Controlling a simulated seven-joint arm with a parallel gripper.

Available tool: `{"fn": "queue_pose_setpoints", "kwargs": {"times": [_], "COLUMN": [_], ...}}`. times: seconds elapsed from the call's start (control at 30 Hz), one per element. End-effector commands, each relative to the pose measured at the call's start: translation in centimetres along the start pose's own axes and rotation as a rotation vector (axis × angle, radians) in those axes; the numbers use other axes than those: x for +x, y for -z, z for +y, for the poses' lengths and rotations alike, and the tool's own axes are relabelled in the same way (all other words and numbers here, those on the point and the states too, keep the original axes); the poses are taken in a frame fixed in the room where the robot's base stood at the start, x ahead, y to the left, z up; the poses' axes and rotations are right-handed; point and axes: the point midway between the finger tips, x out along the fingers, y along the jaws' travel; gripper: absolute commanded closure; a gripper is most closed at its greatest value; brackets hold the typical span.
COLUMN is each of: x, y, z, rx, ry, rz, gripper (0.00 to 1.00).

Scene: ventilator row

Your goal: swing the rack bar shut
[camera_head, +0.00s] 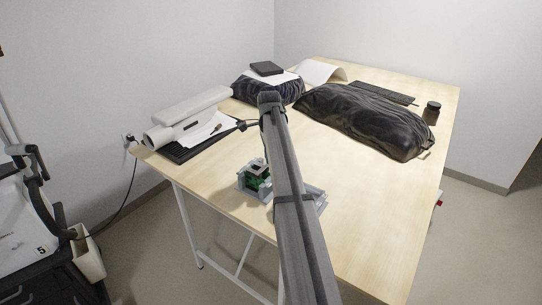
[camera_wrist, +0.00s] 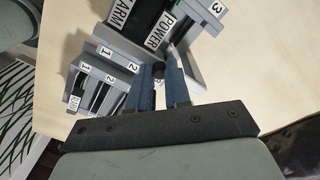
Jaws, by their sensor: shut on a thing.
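A small grey rack (camera_head: 250,192) with green and dark parts sits near the table's front edge, partly hidden behind my arm. In the wrist view the rack's light grey frame (camera_wrist: 118,46) shows beside dark modules labelled ARM and POWER. My gripper (camera_wrist: 158,74) has its blue fingers close together around a small dark round piece (camera_wrist: 158,69), which seems to be the end or knob of the rack bar. The fingers hide most of it, and how far the bar stands open cannot be told. In the head view my arm hides the gripper.
Numbered slots (camera_wrist: 95,82) lie left of my fingers in the wrist view. On the table (camera_head: 370,225) stand a white device (camera_head: 188,118), a large black bag (camera_head: 362,122), a keyboard (camera_head: 383,93) and a dark jar (camera_head: 431,112). The table's front right is clear.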

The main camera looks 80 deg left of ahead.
Motion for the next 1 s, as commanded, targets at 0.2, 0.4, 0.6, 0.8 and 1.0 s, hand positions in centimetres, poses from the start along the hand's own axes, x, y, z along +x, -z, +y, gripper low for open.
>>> {"fn": "queue_pose_setpoints", "kwargs": {"times": [0.2, 0.4, 0.6, 0.8, 1.0], "x": [-0.03, -0.03, -0.03, -0.01, -0.06], "y": [-0.09, -0.12, -0.12, -0.09, -0.07], "z": [-0.08, -0.11, -0.12, -0.09, -0.08], "rx": [0.015, 0.015, 0.014, 0.013, 0.013], "ry": [0.0, 0.001, 0.001, 0.001, 0.0], "rz": [0.0, -0.001, -0.001, 0.0, 0.0], "gripper": [1.0, 1.0, 0.71, 0.56, 0.56]}}
